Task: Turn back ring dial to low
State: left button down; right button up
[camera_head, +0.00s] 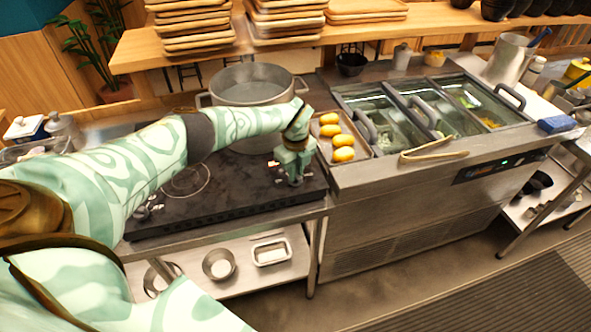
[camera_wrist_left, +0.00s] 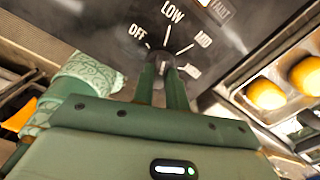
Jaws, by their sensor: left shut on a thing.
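The dial (camera_wrist_left: 162,56) shows in the left wrist view as a dark knob on a black panel. Printed marks OFF, LOW, MID and one more, hard to read, fan out around it. My left gripper (camera_wrist_left: 167,70) is shut on the dial, its two green fingers on either side of it. The fingers hide part of the dial, and I cannot tell clearly which mark it points to. In the head view my left gripper (camera_head: 294,178) reaches down onto the right end of the black cooktop (camera_head: 230,200). My right gripper is not in view.
A large steel pot (camera_head: 252,85) stands behind my left arm. A tray (camera_head: 368,150) of yellow-orange items lies just right of the gripper. Tongs (camera_head: 434,156) lie on the steel counter in front of the topping bins (camera_head: 398,132). A ring burner (camera_head: 187,181) lies left.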

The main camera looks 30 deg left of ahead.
pick_arm(q)
jog(key=shift+w+r, duration=0.1)
jog(key=c, duration=1.4)
grip_release()
notch_tip(320, 180, up, 16)
jog(key=p, duration=0.2)
jog(key=shift+p, duration=0.35)
